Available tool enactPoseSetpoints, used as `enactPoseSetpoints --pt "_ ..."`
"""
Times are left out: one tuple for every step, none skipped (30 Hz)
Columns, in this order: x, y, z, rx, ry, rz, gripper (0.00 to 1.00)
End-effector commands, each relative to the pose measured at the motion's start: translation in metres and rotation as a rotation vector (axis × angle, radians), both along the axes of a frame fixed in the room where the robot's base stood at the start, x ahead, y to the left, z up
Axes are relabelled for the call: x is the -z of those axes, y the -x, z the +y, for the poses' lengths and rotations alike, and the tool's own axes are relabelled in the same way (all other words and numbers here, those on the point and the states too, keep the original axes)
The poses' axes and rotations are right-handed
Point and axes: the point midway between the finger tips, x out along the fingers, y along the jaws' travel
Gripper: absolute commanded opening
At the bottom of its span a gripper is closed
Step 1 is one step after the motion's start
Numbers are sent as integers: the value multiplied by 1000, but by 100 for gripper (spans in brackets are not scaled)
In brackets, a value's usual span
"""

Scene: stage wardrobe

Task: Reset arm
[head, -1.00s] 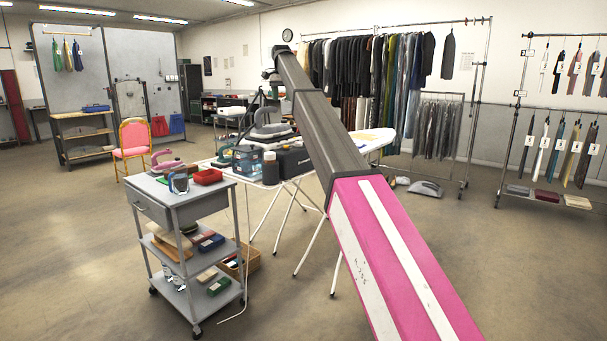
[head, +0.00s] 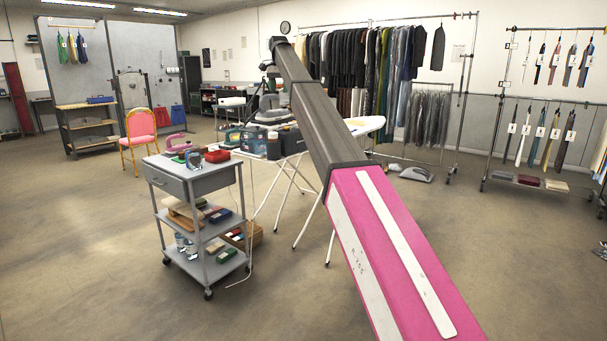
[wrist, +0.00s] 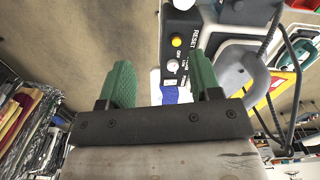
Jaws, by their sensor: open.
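My gripper (wrist: 160,59) shows in the wrist view with two green fingers spread apart and nothing between them. Beyond the fingertips, a black control panel (wrist: 181,24) bears the word RESET, a yellow round button (wrist: 177,41) and a pale knob (wrist: 172,65). The fingers look apart from the panel. In the head view my pink and grey arm reaches away over the ironing board (head: 366,125). The gripper's fingers are too small to make out there, and the arm hides part of the board.
A grey trolley (head: 197,180) with tools and boxes stands in front of the board. A pink chair (head: 140,124) is behind it at left. Clothes racks (head: 375,60) stand at the back, and ties hang at right (head: 540,135). The floor (head: 90,260) is open at left and front.

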Motion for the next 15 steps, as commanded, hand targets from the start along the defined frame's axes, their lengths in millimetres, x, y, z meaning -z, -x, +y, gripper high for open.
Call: enactPoseSetpoints --pt "10 3 -4 -2 0 1 58" --pt "14 3 -5 -3 0 1 58" --pt "20 4 -7 -6 0 1 58" --pt "23 5 -8 -7 0 1 58" --pt "29 6 -10 -9 0 1 58" --pt "35 8 -12 -12 0 1 58" --pt "40 9 -14 -14 1 1 58" --pt "45 10 -16 -16 1 1 58" --pt "52 11 -19 -19 1 1 58" --pt "59 13 -21 -22 1 1 58" --pt "66 14 -24 -25 1 1 58" --pt "75 16 -27 -28 0 2 58" --pt "84 19 -30 -31 1 3 58" --pt "92 21 -33 -35 1 3 58" --pt "102 24 -37 -41 1 1 58"
